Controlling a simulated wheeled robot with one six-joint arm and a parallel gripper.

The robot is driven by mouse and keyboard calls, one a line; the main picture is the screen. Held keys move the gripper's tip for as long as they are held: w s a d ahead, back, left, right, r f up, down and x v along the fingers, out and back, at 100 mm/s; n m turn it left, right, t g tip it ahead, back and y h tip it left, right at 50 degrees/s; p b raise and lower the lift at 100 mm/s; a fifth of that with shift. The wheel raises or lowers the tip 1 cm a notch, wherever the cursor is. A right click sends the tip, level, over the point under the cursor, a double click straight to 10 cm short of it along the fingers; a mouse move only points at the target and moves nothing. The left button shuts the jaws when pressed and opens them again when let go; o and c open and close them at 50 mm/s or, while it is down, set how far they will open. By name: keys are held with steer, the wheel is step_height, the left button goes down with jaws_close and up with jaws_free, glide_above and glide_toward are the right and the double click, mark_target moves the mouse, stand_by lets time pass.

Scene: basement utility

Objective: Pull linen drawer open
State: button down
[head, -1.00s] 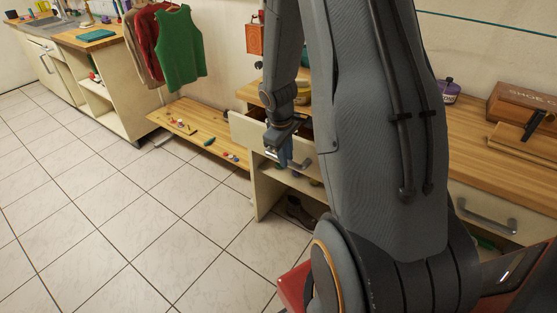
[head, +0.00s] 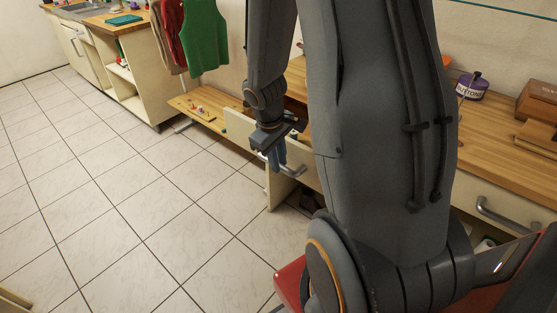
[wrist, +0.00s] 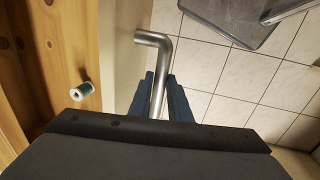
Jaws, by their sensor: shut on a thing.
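The linen drawer shows a cream front (head: 237,122) and stands out from the wooden-topped cabinet in the head view. Its silver bar handle (head: 292,171) sits between my gripper's fingers. My gripper (head: 274,158) is shut on this handle, in front of the drawer. In the wrist view, the handle (wrist: 158,75) runs between the dark blue fingertips (wrist: 160,98). The drawer front (wrist: 115,55) is left of the handle, and beyond it lies the wooden inside with a small thread spool (wrist: 83,90). My arm hides part of the drawer in the head view.
A low wooden bench (head: 199,116) with small items stands behind the drawer to the left. A purple jar (head: 472,87) and a wooden box (head: 538,101) stand on the worktop (head: 490,140).

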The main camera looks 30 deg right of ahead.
steer(key=shift+s, duration=0.1)
steer(key=c, duration=1.6)
jaws_free()
steer(key=shift+c, duration=0.2)
step_height(320, 180, up, 8)
steer(key=a, duration=0.1)
steer(key=shift+s+a+f, duration=0.15)
steer(key=s+a+r+m+y, duration=0.2)
steer(key=s+a+m, duration=0.1)
steer(key=s+a, duration=0.6)
steer(key=a, duration=0.4)
steer(key=shift+m, duration=0.3)
